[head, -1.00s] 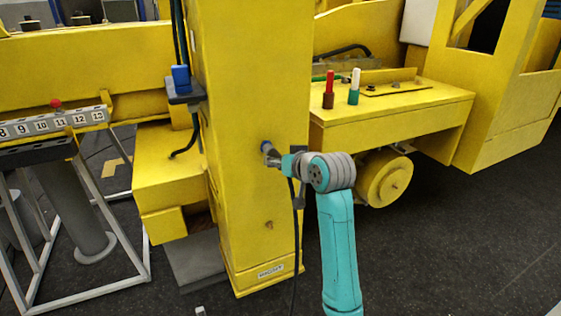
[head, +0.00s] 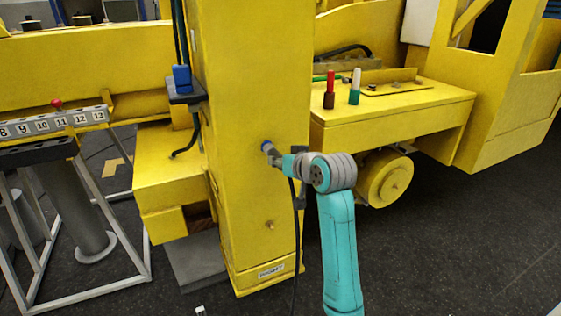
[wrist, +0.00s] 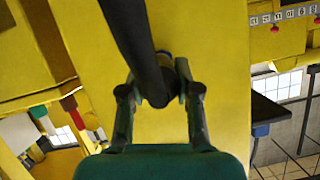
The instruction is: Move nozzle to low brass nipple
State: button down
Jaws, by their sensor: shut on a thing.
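My gripper (head: 275,157) is shut on the nozzle, with its fingers on both sides of it in the wrist view (wrist: 160,92). The nozzle (head: 266,146) shows a blue end facing the yellow column (head: 245,190). Its dark body (wrist: 158,96) and black hose (wrist: 130,32) fill the middle of the wrist view, and the hose hangs down in the head view. The low brass nipple (head: 269,226) is a small stub on the column face, below my gripper. I cannot tell whether the nozzle touches the column; any upper nipple behind it is hidden.
A blue-topped bracket (head: 184,82) with cables sticks out at the column's left edge. Red (head: 330,88) and white-green (head: 354,88) handles stand on the yellow box at right. A numbered rail (head: 50,124) is at left. Space before the lower column is clear except the hanging hose.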

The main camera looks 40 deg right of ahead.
jog(key=shift+s+a, duration=0.2)
jog(key=shift+s, duration=0.5)
jog(key=shift+s+a, duration=0.25)
jog(key=shift+s, duration=0.5)
jog(key=shift+s+a, duration=0.2)
jog(key=shift+s, duration=0.5)
jog(key=shift+s, duration=0.1)
jog(key=s+f, duration=0.3)
jog(key=f, duration=2.9)
jog(key=shift+w+d, duration=0.15)
jog(key=shift+w, duration=1)
jog(key=shift+w+d, duration=0.1)
jog(key=shift+w, duration=1.05)
jog(key=shift+w+d, duration=0.2)
jog(key=shift+w, duration=0.55)
jog(key=shift+w+d, duration=0.2)
jog(key=shift+w, duration=0.5)
jog(key=c, duration=0.7)
grip_release()
jog(key=shift+c, duration=0.2)
